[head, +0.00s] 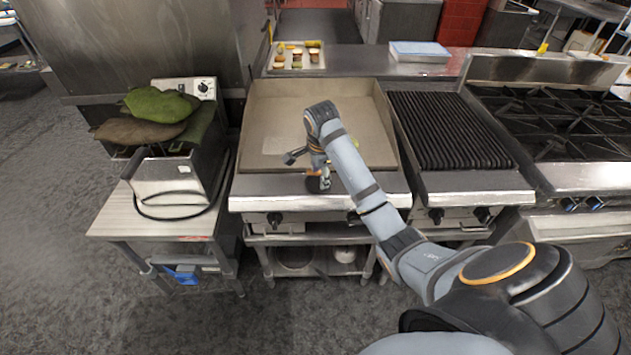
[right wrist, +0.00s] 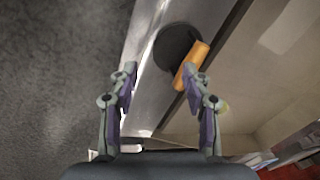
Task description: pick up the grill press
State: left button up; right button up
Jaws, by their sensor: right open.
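The grill press shows in the right wrist view as a round black plate (right wrist: 174,45) with an orange-brown handle (right wrist: 192,65). It lies on the metal front ledge of the griddle, and the handle is nearer the right fingertip. In the head view the press (head: 314,185) is partly hidden by my right gripper (head: 308,170), which is above it. My right gripper also shows in the wrist view (right wrist: 160,78), open, with nothing between its fingers. I cannot tell whether a finger touches the handle. My left gripper is not in view.
The griddle (head: 280,115) has a raised rim behind the ledge. A ribbed grill (head: 445,130) and a burner stove (head: 560,120) stand to the right. A fryer with green and brown mitts (head: 160,105) stands left. A tray of food (head: 296,62) is behind.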

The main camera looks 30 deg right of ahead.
notch_tip(320, 180, up, 6)
jog(key=w+d+f+m, duration=0.1)
jog(key=w+d+m, duration=0.1)
jog(key=m, duration=0.2)
jog(key=b, duration=0.6)
send_near(318, 177)
jog(key=shift+s+d+f, duration=0.15)
jog(key=shift+s+f, duration=0.25)
jog(key=shift+s, duration=0.4)
jog(key=shift+w, duration=0.15)
jog(key=x, duration=0.2)
jog(key=p+x, duration=0.1)
jog(key=x, duration=0.1)
jog(key=shift+w, duration=0.1)
jog(key=shift+w+f, duration=0.1)
jog(key=shift+f, duration=0.3)
jog(key=shift+c, duration=0.4)
grip_shut()
